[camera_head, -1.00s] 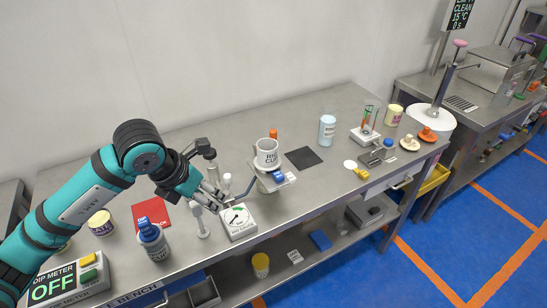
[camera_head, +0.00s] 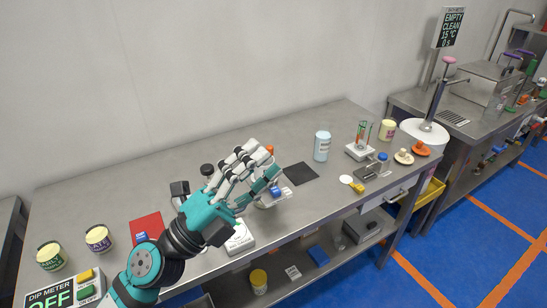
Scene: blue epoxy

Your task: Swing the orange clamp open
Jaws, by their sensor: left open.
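A small orange part (camera_head: 269,149), which looks like the orange clamp, shows just past my left gripper's fingers, at the middle of the bench. Its lower part is hidden, and I cannot tell how the clamp is set. My left gripper (camera_head: 264,167) is open, its fingers spread in front of the rig cup's stand (camera_head: 283,196). The gripper hides the cup. I cannot tell whether any finger touches the clamp or cup. My right gripper is out of view.
A white dial gauge (camera_head: 239,240) sits below my left gripper. A dark mat (camera_head: 301,174) and a light blue bottle (camera_head: 321,146) stand to the right. A red sheet (camera_head: 146,226) and labelled tubs (camera_head: 98,239) are at left.

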